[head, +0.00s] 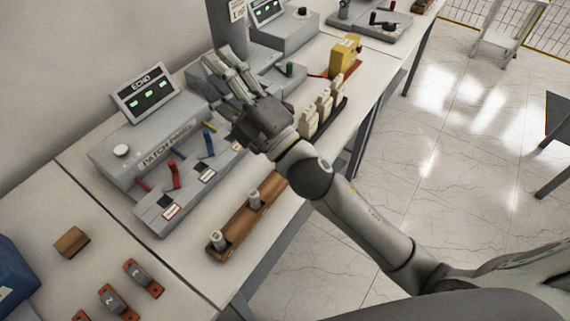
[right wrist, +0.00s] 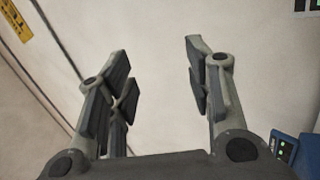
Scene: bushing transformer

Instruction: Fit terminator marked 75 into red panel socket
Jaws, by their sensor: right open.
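A grey patch panel (head: 150,158) stands on the bench at the left, with red, blue and yellow levers or plugs on it. A red-edged label (head: 171,212) sits at its near end, by a dark recess. Two pale cylindrical pieces, perhaps terminators, stand in a brown wooden rack: one at the near end (head: 217,239) and one farther along (head: 255,201). I cannot read a 75 on either. My right gripper (head: 226,68) is raised over the far end of the panel, open. It also shows open and empty in the right wrist view (right wrist: 158,58). My left gripper is out of view.
Behind the rack, a dark tray holds cream pieces (head: 322,110), and a yellow box (head: 345,55) stands beyond. A brown block (head: 72,242) and numbered red-brown pieces (head: 112,298) lie on the nearer bench. My right arm hides part of the bench.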

